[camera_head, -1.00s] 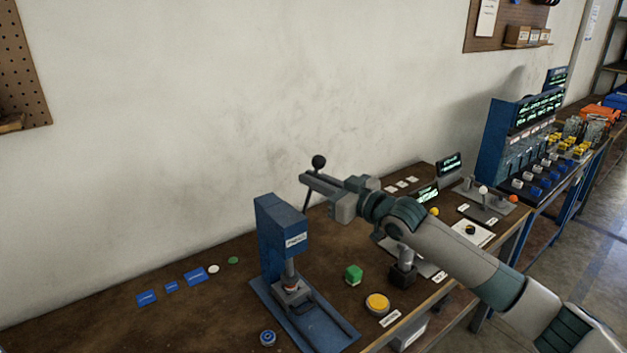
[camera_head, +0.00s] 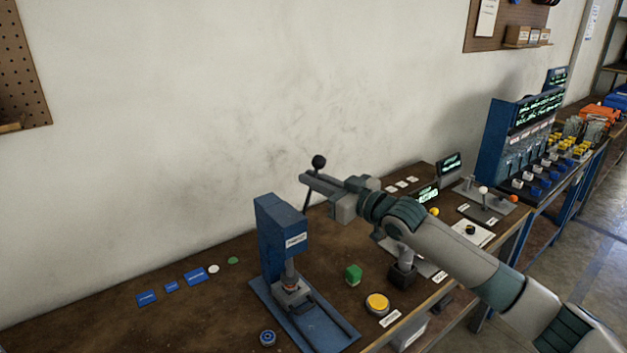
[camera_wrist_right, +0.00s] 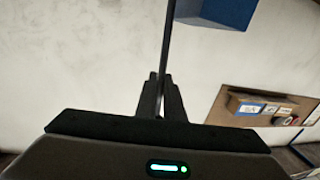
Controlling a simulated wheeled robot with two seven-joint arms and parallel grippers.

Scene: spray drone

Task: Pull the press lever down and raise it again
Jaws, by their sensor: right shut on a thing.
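The blue press (camera_head: 282,235) stands on the brown workbench, its ram low over the base plate (camera_head: 312,322). Its lever (camera_head: 308,192) is a thin dark rod with a black ball knob (camera_head: 319,161) at the top, and it points up. My right gripper (camera_head: 306,181) is shut on the lever rod just below the knob. In the right wrist view, the rod (camera_wrist_right: 167,45) runs up from between the fingers (camera_wrist_right: 160,95), and part of the blue press (camera_wrist_right: 222,10) shows at the top. The left gripper is not in view.
A green block (camera_head: 353,273) and a yellow button (camera_head: 377,302) are on the bench beneath my right arm. Blue labelled pieces (camera_head: 171,287) lie left of the press. A blue console (camera_head: 510,140) stands at the far right. The wall is close behind the bench.

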